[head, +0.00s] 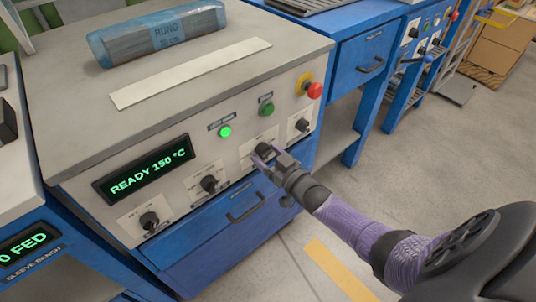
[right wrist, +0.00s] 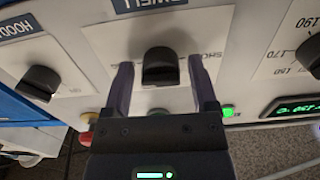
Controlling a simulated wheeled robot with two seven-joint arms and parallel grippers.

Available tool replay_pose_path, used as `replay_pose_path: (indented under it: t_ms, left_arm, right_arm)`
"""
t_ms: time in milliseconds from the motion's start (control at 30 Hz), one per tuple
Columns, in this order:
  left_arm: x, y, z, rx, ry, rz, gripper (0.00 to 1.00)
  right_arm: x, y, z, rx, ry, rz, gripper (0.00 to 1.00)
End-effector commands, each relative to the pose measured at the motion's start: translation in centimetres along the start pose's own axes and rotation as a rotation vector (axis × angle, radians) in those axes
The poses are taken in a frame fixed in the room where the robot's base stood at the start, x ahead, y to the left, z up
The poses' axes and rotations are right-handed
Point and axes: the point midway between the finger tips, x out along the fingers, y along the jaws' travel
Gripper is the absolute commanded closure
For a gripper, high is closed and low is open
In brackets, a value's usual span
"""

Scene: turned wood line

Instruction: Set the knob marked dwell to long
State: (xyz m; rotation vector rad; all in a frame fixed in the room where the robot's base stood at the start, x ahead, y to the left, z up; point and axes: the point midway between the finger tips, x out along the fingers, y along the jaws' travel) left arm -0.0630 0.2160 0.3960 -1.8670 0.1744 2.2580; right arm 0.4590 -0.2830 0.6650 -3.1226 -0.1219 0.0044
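The dwell knob (right wrist: 160,68) is a black knob on a pale plate, under a blue label ending in "WELL" in the right wrist view. Part of a scale word starting "SHO" shows to its right, cut off by a finger. Which way the knob points I cannot tell. My right gripper (right wrist: 160,80) is open, one finger on each side of the knob, with a gap on both sides. In the head view my right gripper (head: 266,157) is at the panel front and partly hides this knob (head: 263,149). My left gripper is not in view.
Neighbouring knobs are the hood knob (right wrist: 38,82) and a temperature knob (right wrist: 308,52). The panel has a display (head: 144,169) reading "READY 150 °C", a lit green lamp (head: 225,132), a green button (head: 266,109) and a red stop button (head: 314,90). A drawer handle (head: 246,208) lies below.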

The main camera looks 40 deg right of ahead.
Motion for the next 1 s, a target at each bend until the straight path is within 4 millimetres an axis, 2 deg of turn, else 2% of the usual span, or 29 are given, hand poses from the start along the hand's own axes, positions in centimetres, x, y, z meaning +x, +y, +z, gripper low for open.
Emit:
replay_pose_path:
  t_ms: [367, 467, 733, 833, 1000]
  left_arm:
    - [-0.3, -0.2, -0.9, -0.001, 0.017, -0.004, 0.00]
    - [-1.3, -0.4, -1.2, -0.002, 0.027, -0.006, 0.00]
    - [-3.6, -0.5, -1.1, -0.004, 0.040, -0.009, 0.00]
    - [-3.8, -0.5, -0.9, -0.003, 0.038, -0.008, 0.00]
    - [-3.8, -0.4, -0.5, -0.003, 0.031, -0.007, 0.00]
  right_arm:
    - [-0.4, 0.0, -0.1, -0.001, 0.000, 0.000, 0.13]
    - [-2.0, 0.0, -0.4, -0.001, 0.001, 0.000, 0.13]
    - [-8.3, 0.0, -0.4, -0.001, 0.000, 0.000, 0.13]
    - [-9.5, 0.0, -0.2, -0.001, 0.000, 0.000, 0.13]
    - [-10.0, 0.0, 0.0, -0.001, 0.001, 0.000, 0.13]
